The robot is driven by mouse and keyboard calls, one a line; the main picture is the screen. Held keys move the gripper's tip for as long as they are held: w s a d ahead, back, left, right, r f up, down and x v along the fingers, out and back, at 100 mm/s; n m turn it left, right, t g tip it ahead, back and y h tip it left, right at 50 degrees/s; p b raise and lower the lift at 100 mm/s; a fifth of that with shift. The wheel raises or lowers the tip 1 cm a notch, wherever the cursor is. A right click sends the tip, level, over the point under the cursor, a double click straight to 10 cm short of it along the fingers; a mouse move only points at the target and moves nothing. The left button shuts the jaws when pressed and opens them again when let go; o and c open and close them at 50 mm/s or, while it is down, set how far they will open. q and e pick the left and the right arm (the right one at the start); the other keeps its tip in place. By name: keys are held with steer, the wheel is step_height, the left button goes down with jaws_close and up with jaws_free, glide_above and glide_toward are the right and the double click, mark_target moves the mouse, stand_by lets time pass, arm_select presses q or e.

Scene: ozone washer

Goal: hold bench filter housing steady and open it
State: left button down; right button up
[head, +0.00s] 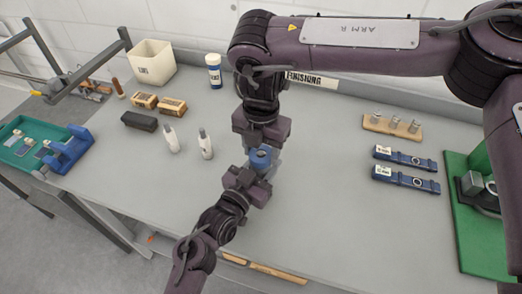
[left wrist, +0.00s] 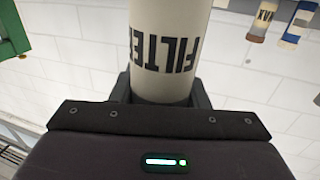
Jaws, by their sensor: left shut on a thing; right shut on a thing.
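My right gripper (head: 263,146) reaches down from the far side and is shut at the blue top. The grippers hide most of the housing in the head view, and the right fingertips' contact is hard to see.
Two white bottles (head: 206,143) stand left of the grippers. The front right bench is clear.

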steer(key=shift+r, duration=2.05)
arm_select(q)
steer(key=c, duration=0.7)
jaws_free()
